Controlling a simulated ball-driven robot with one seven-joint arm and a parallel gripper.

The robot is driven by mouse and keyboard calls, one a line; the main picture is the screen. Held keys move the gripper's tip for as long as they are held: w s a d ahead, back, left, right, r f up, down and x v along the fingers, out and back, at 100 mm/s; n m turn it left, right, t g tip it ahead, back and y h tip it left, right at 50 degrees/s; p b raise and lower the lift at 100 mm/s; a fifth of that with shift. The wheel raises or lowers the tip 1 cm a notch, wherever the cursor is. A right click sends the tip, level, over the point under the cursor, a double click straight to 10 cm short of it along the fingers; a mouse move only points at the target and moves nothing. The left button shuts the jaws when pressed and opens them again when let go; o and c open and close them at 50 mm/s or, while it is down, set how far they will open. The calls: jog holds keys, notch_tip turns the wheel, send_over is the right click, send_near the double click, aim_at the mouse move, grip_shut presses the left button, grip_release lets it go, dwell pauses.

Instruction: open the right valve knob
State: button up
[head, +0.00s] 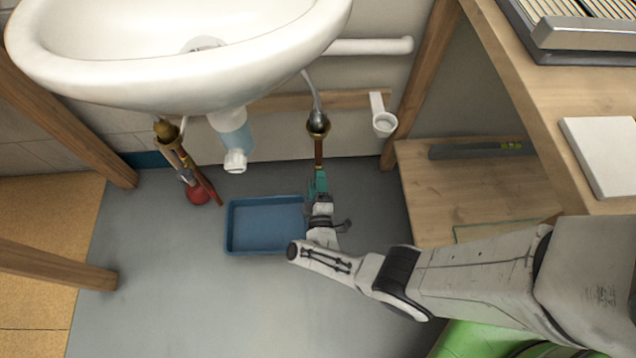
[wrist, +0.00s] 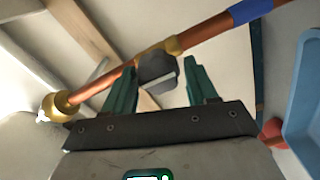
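The right valve knob (wrist: 158,73) is a dark grey, blocky piece below a brass fitting (wrist: 160,47) on a copper pipe (wrist: 205,32) in the wrist view. My gripper (wrist: 161,66) has two green fingers spread apart, one on each side of the knob. A clear gap shows between the knob and the right finger; the left finger is close to it, and I cannot tell whether they touch. In the head view, my gripper (head: 319,184) is at the lower part of the right copper pipe (head: 319,152), and it hides the knob there.
A white sink (head: 180,85) hangs above. A blue tray (head: 262,253) lies on the floor left of my gripper. The left pipe has a red knob (head: 198,194). A white drain (head: 234,150) hangs between the pipes. A wooden bench (head: 540,110) stands at the right.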

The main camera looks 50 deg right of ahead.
jog(key=shift+o, duration=0.9)
jog(key=p+v, duration=0.2)
jog(key=v, duration=0.8)
jog(key=shift+s+a, duration=0.25)
jog(key=shift+s, duration=0.05)
jog(key=shift+w, duration=0.1)
